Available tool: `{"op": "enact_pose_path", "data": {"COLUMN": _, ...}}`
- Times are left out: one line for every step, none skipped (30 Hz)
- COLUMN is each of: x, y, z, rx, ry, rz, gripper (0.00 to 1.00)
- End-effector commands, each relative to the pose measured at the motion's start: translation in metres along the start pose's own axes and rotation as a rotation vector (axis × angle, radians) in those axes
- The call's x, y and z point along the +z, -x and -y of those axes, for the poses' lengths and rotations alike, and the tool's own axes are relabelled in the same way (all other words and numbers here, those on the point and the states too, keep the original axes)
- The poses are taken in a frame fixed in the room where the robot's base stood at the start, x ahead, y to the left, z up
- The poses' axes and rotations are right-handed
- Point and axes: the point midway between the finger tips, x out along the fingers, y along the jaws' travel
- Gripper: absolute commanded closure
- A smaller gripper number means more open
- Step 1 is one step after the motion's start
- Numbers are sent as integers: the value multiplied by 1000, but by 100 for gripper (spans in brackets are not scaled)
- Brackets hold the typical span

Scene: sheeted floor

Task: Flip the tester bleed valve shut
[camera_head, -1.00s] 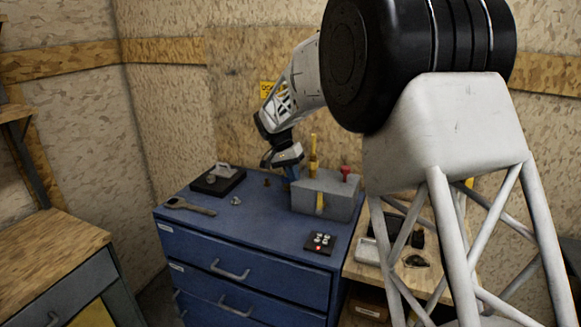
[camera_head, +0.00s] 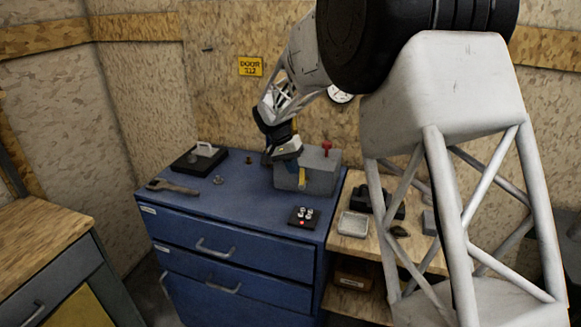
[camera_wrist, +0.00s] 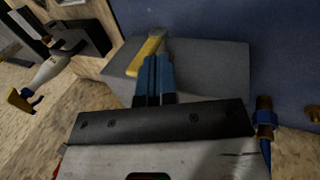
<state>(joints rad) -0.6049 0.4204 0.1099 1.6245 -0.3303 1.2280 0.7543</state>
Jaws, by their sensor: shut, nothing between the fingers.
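The tester is a grey box (camera_head: 322,172) on the blue cabinet, with a red knob (camera_head: 327,148) on top. A yellow piece (camera_head: 302,178) shows on its front. The wrist may hide part of the tester's top.
On the cabinet top (camera_head: 245,203) are a black tray with a white-handled item (camera_head: 203,152), a wrench (camera_head: 172,187) and a small button box (camera_head: 304,216). A wooden bench (camera_head: 345,248) with a metal tray (camera_head: 353,224) adjoins at right. The cabinet's front middle is clear.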

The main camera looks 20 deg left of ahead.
Motion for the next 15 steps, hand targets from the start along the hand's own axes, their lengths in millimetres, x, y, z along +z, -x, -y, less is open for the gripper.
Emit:
{"op": "enact_pose_path", "data": {"x": 0, "y": 0, "z": 0, "rx": 0, "ry": 0, "rz": 0, "gripper": 100}}
{"op": "enact_pose_path", "data": {"x": 0, "y": 0, "z": 0, "rx": 0, "ry": 0, "rz": 0, "gripper": 100}}
{"op": "enact_pose_path", "data": {"x": 0, "y": 0, "z": 0, "rx": 0, "ry": 0, "rz": 0, "gripper": 100}}
{"op": "enact_pose_path", "data": {"x": 0, "y": 0, "z": 0, "rx": 0, "ry": 0, "rz": 0, "gripper": 100}}
{"op": "enact_pose_path", "data": {"x": 0, "y": 0, "z": 0, "rx": 0, "ry": 0, "rz": 0, "gripper": 100}}
{"op": "enact_pose_path", "data": {"x": 0, "y": 0, "z": 0, "rx": -1, "ry": 0, "rz": 0, "gripper": 100}}
{"op": "enact_pose_path", "data": {"x": 0, "y": 0, "z": 0, "rx": -2, "ry": 0, "rz": 0, "gripper": 100}}
{"op": "enact_pose_path", "data": {"x": 0, "y": 0, "z": 0, "rx": -4, "ry": 0, "rz": 0, "gripper": 100}}
{"op": "enact_pose_path", "data": {"x": 0, "y": 0, "z": -1, "rx": -8, "ry": 0, "rz": 0, "gripper": 100}}
{"op": "enact_pose_path", "data": {"x": 0, "y": 0, "z": -1, "rx": -11, "ry": 0, "rz": 0, "gripper": 100}}
{"op": "enact_pose_path", "data": {"x": 0, "y": 0, "z": -1, "rx": -15, "ry": 0, "rz": 0, "gripper": 100}}
{"op": "enact_pose_path", "data": {"x": 0, "y": 0, "z": -2, "rx": -21, "ry": 0, "rz": 0, "gripper": 100}}
{"op": "enact_pose_path", "data": {"x": 0, "y": 0, "z": -3, "rx": -27, "ry": 0, "rz": 0, "gripper": 100}}
{"op": "enact_pose_path", "data": {"x": 0, "y": 0, "z": -3, "rx": -33, "ry": -1, "rz": 1, "gripper": 100}}
{"op": "enact_pose_path", "data": {"x": 0, "y": 0, "z": -4, "rx": -40, "ry": -1, "rz": 1, "gripper": 100}}
